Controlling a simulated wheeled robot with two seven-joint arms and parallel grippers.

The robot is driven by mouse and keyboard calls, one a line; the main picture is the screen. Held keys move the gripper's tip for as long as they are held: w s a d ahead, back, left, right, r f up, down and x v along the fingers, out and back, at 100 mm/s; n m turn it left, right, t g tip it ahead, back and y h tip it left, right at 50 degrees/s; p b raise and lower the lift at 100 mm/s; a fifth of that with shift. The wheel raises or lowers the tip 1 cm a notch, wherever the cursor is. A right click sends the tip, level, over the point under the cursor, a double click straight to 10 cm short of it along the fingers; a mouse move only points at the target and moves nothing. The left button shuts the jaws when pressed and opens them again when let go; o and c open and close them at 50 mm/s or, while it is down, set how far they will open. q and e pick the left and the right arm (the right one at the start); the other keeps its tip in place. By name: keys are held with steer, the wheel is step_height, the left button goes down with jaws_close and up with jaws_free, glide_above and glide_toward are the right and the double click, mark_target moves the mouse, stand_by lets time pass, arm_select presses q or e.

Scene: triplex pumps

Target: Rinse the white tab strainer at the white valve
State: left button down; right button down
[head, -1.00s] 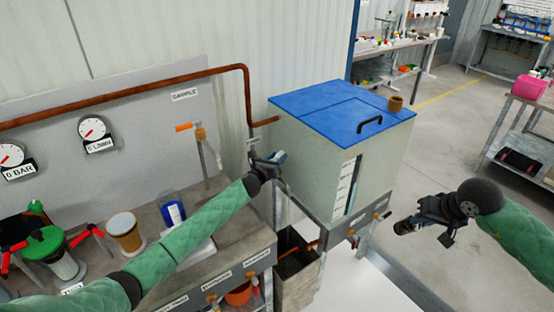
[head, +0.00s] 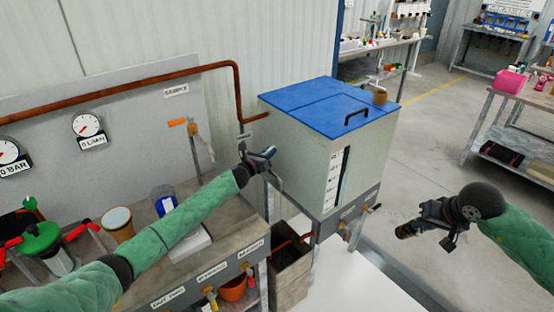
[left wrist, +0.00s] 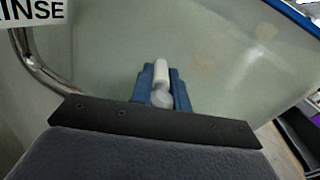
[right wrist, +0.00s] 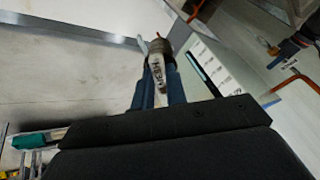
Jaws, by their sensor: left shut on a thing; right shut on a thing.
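My left gripper (head: 265,155) is shut on a small white handle (left wrist: 162,73), seen between its blue fingers in the left wrist view. This seems to be the white valve, next to a bent steel pipe (left wrist: 28,60) and a sign ending in "INSE" (left wrist: 35,10). My right gripper (head: 430,215) is shut on the white tab (right wrist: 156,68) of the strainer, which bears dark lettering. The strainer's dark, brassy body (head: 405,230) shows beyond the fingers, held in the air right of the tank, apart from the pipe. The valve's body is mostly hidden.
A grey tank (head: 300,155) with a blue lid (head: 320,98) stands right of my left gripper. An open grey trough (head: 290,275) is below. A bench with gauges (head: 88,123) and cups (head: 118,222) is on the left. Open floor (head: 420,150) lies behind my right gripper.

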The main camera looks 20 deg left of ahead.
mark_target(422, 234)
steer(key=shift+s+d+f, duration=0.1)
steer(key=shift+s+d, duration=0.15)
steer(key=shift+s, duration=0.1)
arm_select(q)
steer(key=c, duration=1.3)
jaws_free()
steer(key=shift+c, duration=0.2)
steer(key=shift+s, duration=0.1)
